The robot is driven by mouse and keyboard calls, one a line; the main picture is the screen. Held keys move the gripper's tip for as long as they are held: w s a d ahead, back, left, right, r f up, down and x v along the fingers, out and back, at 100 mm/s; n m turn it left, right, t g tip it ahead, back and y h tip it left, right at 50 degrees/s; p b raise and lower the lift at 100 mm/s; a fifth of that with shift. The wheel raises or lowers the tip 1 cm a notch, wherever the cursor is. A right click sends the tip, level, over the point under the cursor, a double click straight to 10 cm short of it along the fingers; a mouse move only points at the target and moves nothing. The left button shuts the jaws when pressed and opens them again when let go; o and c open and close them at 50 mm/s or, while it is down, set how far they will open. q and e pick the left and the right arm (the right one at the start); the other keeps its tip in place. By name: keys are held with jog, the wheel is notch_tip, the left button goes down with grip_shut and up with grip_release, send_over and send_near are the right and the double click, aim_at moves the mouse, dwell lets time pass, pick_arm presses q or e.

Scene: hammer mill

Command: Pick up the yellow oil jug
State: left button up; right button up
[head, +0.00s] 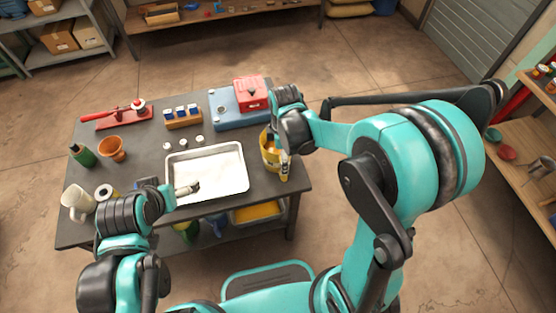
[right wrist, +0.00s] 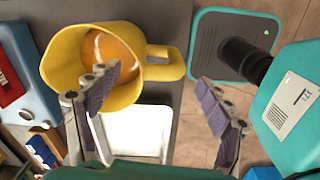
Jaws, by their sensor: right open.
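The yellow oil jug (head: 266,154) stands at the right edge of the dark table, partly hidden by my right gripper (head: 283,165). In the right wrist view the jug (right wrist: 62,60) is seen from above, with amber oil inside and its handle (right wrist: 166,70) pointing right. My right gripper (right wrist: 158,80) is open. One finger overlaps the jug's body in the picture and the other is right of the handle, so the handle appears between them. Contact cannot be told. My left gripper (head: 188,188) is over the metal tray's left side; its jaw opening is unclear.
The metal tray (head: 225,158) lies mid-table. A blue machine with a red box (head: 251,93) stands behind the jug. A yellow-filled bin (head: 256,212) is below the tabletop.

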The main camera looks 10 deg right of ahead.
jog(key=f+b, duration=0.1)
jog(key=f, duration=0.1)
jog(key=f+b, duration=0.1)
jog(key=f, duration=0.1)
jog(key=shift+d+f, duration=0.2)
jog(key=shift+f, duration=0.15)
jog(key=shift+s+r, duration=0.1)
jog(key=c, duration=1.2)
